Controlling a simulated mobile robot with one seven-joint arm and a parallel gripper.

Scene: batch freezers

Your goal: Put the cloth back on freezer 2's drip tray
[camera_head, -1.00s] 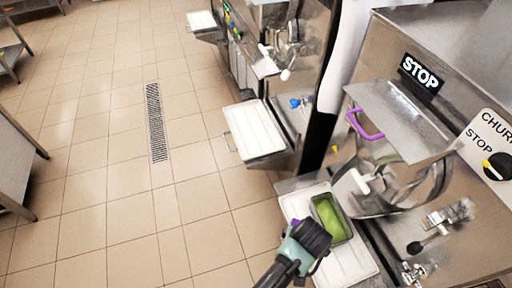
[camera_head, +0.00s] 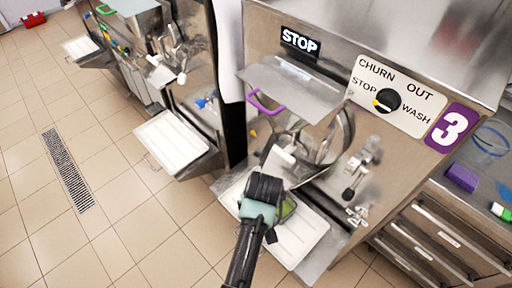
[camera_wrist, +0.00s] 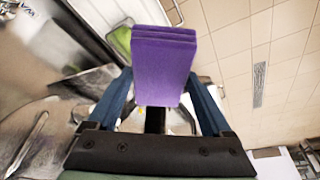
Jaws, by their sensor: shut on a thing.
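My gripper is shut on a purple folded block, apparently the cloth (camera_wrist: 164,65), held between blue fingers in the wrist view. In the head view my gripper (camera_head: 262,192) is above the near machine's drip tray; its fingers and the cloth are hidden there. The near machine carries a purple 3. The machine left of it, probably freezer 2, has a blue tap and a white drip tray (camera_head: 172,142) that looks bare. Its number is not visible.
A green tub (camera_head: 288,208) sits on freezer 3's drip tray (camera_head: 300,240), partly hidden by my gripper. A purple block (camera_head: 462,178) lies on the right counter. A further tray (camera_head: 82,48) juts out at upper left. The tiled floor (camera_head: 110,215) is clear around a drain grate (camera_head: 68,170).

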